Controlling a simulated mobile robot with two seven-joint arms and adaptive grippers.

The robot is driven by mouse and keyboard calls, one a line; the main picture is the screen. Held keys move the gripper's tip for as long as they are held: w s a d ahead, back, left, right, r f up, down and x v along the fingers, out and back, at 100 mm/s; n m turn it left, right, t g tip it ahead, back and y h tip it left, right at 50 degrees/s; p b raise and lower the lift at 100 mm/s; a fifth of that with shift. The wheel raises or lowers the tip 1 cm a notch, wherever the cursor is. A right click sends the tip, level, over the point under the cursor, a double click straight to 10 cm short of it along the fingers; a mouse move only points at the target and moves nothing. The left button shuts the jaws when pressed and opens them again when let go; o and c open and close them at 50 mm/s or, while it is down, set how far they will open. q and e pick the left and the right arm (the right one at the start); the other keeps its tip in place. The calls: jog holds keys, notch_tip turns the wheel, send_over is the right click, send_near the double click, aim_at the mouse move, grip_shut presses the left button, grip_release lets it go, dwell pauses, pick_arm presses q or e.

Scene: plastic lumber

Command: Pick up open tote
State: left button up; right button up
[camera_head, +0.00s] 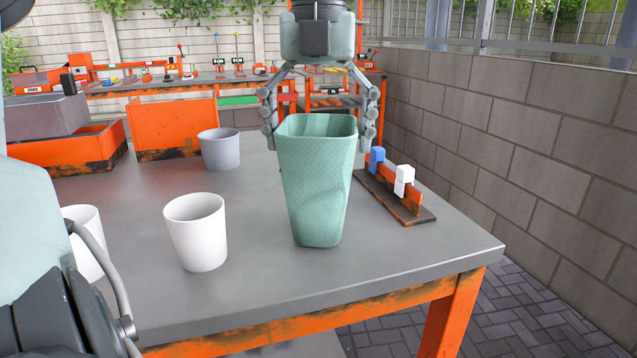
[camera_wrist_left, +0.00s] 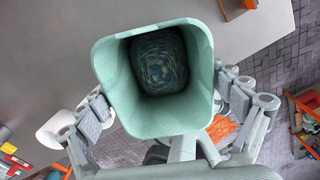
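The open tote (camera_head: 318,185) is a tall, pale green, tapered bin with an open top. It stands upright on the grey table, near its front edge. In the left wrist view its rim and inner wall (camera_wrist_left: 115,85) fill the middle, with a dark, blue-green patterned patch at the bottom. My left gripper (camera_head: 320,115) is behind the tote's upper part with its fingers spread wide, one on each side. The left-hand finger is close to the wall; the right-hand one shows a small gap. Contact cannot be told. My right gripper is not in view.
A white cup (camera_head: 196,235), a second white cup (camera_head: 84,240) and a grey cup (camera_head: 220,150) stand left of the tote. A rack with blue and white clips (camera_head: 395,195) lies close on the right. Orange bins (camera_head: 170,128) stand behind; a block wall (camera_head: 530,130) rises at right.

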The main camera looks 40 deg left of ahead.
pick_arm(q)
jog(key=c, duration=1.4)
jog(key=shift+r, duration=0.1)
